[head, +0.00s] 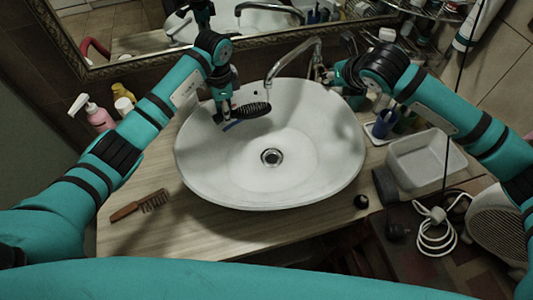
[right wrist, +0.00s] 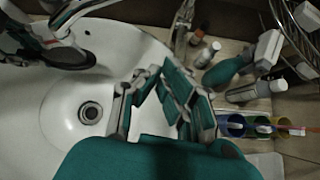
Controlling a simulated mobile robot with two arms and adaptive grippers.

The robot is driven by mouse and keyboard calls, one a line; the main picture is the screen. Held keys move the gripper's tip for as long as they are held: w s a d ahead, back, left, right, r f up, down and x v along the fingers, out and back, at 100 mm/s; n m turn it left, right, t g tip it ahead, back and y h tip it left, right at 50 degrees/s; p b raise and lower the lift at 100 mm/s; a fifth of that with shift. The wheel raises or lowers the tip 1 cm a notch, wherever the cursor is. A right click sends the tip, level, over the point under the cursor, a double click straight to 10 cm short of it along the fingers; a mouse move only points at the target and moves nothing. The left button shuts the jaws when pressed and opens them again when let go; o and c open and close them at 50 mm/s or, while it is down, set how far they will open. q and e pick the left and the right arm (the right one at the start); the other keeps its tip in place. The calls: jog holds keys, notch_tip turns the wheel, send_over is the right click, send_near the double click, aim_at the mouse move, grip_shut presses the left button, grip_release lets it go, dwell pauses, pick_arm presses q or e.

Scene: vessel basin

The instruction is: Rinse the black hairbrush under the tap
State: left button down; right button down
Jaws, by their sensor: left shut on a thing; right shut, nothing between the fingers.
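The black hairbrush (head: 254,110) is over the back left part of the white basin (head: 215,170). My left gripper (head: 226,112) is shut on its handle, which the fingers mostly hide. The brush head lies just under the outlet of the metal tap (head: 290,62). I cannot clearly tell whether water runs. In the right wrist view the dark brush (right wrist: 65,57) is at upper left and the tap (right wrist: 181,25) at top middle. My right gripper (head: 334,76) is shut and empty, beside the tap at the basin's back right rim.
A brown comb (head: 140,205) lies on the counter at left. Pink (head: 98,115) and yellow (head: 123,100) bottles stand at back left. Blue cup (head: 383,124) and white tub (head: 425,158) are at right. A mirror (head: 150,35) is behind. The front left counter is mostly clear.

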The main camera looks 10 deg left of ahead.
jog(key=shift+n+h, duration=0.3)
jog(key=shift+n, duration=0.1)
jog(key=w+f, duration=0.1)
jog(key=f, duration=0.1)
jog(key=w+f, duration=0.2)
jog(key=f, duration=0.1)
jog(key=w+f, duration=0.2)
jog(key=f, duration=0.1)
jog(key=shift+d+f, duration=0.1)
jog(key=shift+f, duration=0.05)
jog(key=shift+s+d+f, duration=0.1)
jog(key=shift+s+f, duration=0.1)
jog(key=shift+f, duration=0.3)
jog(key=shift+s+d+f, duration=0.1)
jog(key=shift+s+f, duration=0.05)
jog(key=shift+f, duration=0.35)
jog(key=v, duration=1)
jog(key=s+a+f+m+g+y, duration=0.2)
jog(key=s+a+f+m+y, duration=0.3)
jog(key=s+a+m+y, duration=0.55)
jog(key=n+t+h, duration=0.2)
jog(key=n+h, duration=0.9)
send_near(323, 94)
jog(key=shift+m+y, duration=0.25)
jog(key=x, duration=0.6)
jog(key=shift+w+d+f, duration=0.15)
jog(key=shift+w+f, duration=0.05)
